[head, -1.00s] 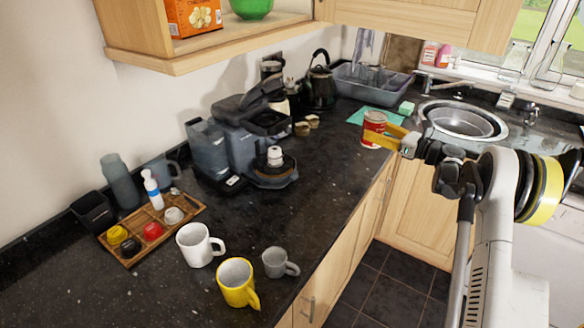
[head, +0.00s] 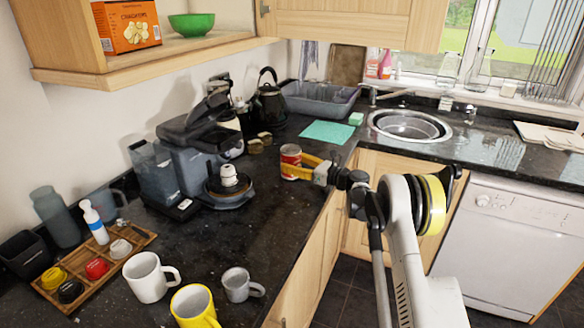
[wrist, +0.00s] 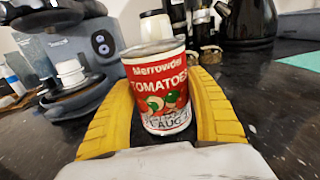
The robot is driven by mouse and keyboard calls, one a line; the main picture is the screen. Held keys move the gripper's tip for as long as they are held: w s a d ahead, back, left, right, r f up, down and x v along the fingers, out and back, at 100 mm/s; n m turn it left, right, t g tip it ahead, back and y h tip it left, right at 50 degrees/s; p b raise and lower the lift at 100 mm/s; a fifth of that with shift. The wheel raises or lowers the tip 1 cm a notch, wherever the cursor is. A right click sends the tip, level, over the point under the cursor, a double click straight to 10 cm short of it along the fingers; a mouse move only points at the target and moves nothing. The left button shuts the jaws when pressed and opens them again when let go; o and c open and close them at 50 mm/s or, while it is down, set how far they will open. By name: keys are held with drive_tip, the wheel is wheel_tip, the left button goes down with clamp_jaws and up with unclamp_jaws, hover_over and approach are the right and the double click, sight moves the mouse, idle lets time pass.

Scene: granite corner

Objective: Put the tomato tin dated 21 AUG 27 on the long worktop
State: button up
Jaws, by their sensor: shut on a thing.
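The red and white tomato tin (head: 290,158) is upright between the yellow fingers of my gripper (head: 297,168), over the long worktop (head: 262,238) near its front edge. In the wrist view the tin (wrist: 160,90) reads "TOMATOES" and faces the camera. A line of print near its bottom shows "AUG"; the rest of the date is too blurred or cut off to read. My gripper is shut on the tin, one finger on each side. I cannot tell whether the tin's base touches the worktop or hangs slightly above it.
A coffee machine (head: 190,150) stands left of the tin. A teal mat (head: 327,132) and a grey basin (head: 320,98) lie behind, with the round sink (head: 410,125) to the right. Mugs (head: 150,277) stand at the front left. Worktop between mugs and tin is clear.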

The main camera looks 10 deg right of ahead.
drive_tip(key=shift+f, duration=0.25)
drive_tip(key=o, duration=1.4)
